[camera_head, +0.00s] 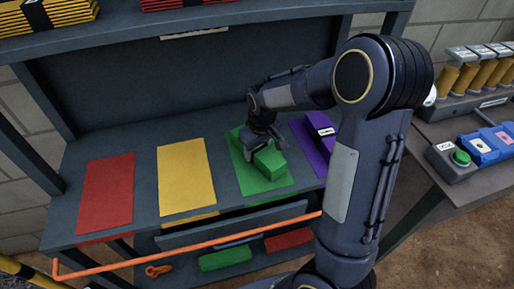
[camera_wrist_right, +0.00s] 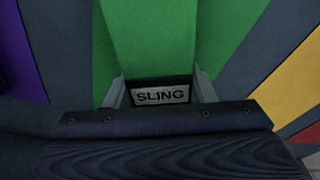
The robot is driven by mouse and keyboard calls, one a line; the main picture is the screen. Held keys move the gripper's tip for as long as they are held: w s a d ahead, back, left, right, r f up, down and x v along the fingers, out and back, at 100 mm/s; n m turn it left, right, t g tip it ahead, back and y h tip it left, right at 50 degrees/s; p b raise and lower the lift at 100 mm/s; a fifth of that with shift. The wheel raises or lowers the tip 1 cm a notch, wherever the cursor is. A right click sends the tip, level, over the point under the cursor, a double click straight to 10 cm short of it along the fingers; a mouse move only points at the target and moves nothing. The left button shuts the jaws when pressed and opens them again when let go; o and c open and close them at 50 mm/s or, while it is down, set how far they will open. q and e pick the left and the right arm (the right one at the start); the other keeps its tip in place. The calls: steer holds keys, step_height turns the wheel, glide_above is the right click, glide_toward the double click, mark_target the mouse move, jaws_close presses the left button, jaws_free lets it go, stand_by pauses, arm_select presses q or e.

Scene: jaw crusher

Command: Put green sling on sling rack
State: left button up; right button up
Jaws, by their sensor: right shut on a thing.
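The green sling (camera_head: 270,160) is a green block on or just above the green patch of the rack shelf. In the right wrist view the sling (camera_wrist_right: 152,35) runs away from the jaws, with a dark band and a white "SLING" label between the fingers. My right gripper (camera_head: 262,143) is shut on it from above; its fingers (camera_wrist_right: 160,95) flank the label. The sling rack (camera_head: 145,215) is a grey shelf with red, yellow, green and purple patches. Whether the sling touches the green patch (camera_head: 245,180) cannot be told. My left gripper is not in view.
A purple sling (camera_head: 322,130) lies on the purple patch at right. The red patch (camera_head: 106,190) and yellow patch (camera_head: 186,175) are bare. An orange bar (camera_head: 190,245) crosses the rack's front. A side table (camera_head: 480,170) with a green button box stands at right.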

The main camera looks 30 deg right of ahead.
mark_target(261, 149)
steer(key=o, duration=1.3)
steer(key=shift+r, duration=0.35)
step_height(261, 149, up, 11)
steer(key=s+p, duration=0.2)
steer(key=s+a+m+t+y, duration=0.1)
steer(key=s+a, duration=0.1)
steer(key=s, duration=0.5)
steer(key=s+a+m+t+y, duration=0.1)
steer(key=s+a, duration=0.2)
steer(key=s, duration=0.4)
steer(key=s+a+m+t+y, duration=0.1)
steer(key=s+a, duration=0.1)
steer(key=s, duration=0.5)
steer(key=shift+a+r+m+t+y, duration=0.1)
steer(key=shift+a+m+t+y, duration=0.2)
steer(key=shift+t, duration=0.1)
steer(key=shift+r, duration=0.1)
